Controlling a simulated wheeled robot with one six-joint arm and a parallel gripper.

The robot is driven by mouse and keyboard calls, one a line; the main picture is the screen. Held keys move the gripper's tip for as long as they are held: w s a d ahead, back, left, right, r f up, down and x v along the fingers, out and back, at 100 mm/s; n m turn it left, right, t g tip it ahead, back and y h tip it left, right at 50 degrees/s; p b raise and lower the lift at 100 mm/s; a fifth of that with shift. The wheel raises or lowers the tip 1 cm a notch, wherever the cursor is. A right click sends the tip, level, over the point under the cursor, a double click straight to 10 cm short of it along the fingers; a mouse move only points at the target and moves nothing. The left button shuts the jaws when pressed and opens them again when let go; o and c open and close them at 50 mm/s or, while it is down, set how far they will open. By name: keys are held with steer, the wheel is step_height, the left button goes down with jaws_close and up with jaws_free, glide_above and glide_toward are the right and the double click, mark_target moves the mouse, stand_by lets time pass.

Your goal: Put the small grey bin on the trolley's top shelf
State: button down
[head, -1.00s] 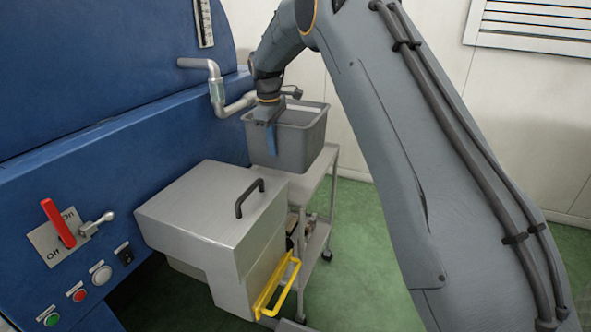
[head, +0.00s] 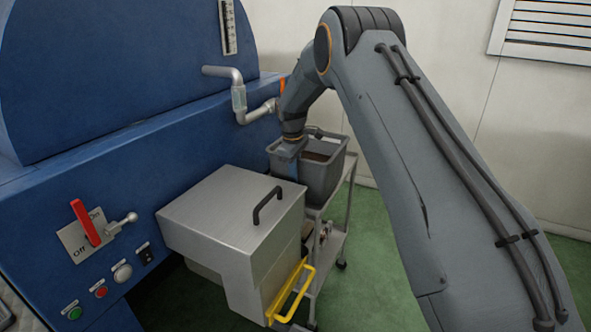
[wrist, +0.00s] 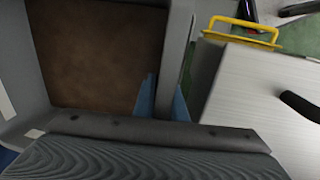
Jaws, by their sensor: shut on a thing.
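The small grey bin (head: 325,180) is upright at the trolley's top shelf (head: 337,204), with brown contents inside. Whether its base touches the shelf or hangs just above it, I cannot tell. My gripper (head: 288,160) is shut on the bin's near rim. In the wrist view, the blue fingers of my gripper (wrist: 165,102) sit on either side of the bin's wall (wrist: 178,50). Most of the shelf is hidden by the bin and a steel box.
A steel box with a black handle (head: 230,215) and yellow bar (head: 294,292) stands in front of the trolley. The blue machine (head: 120,150) and its bent pipe (head: 240,98) are to the left. Green floor (head: 375,235) is open right of the trolley.

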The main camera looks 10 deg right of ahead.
steer(key=shift+w+f, duration=0.1)
steer(key=shift+f, duration=0.7)
steer(key=c, duration=2.2)
jaws_free()
steer(key=shift+f, duration=0.25)
steer(key=o, duration=0.4)
steer(key=shift+r, duration=0.15)
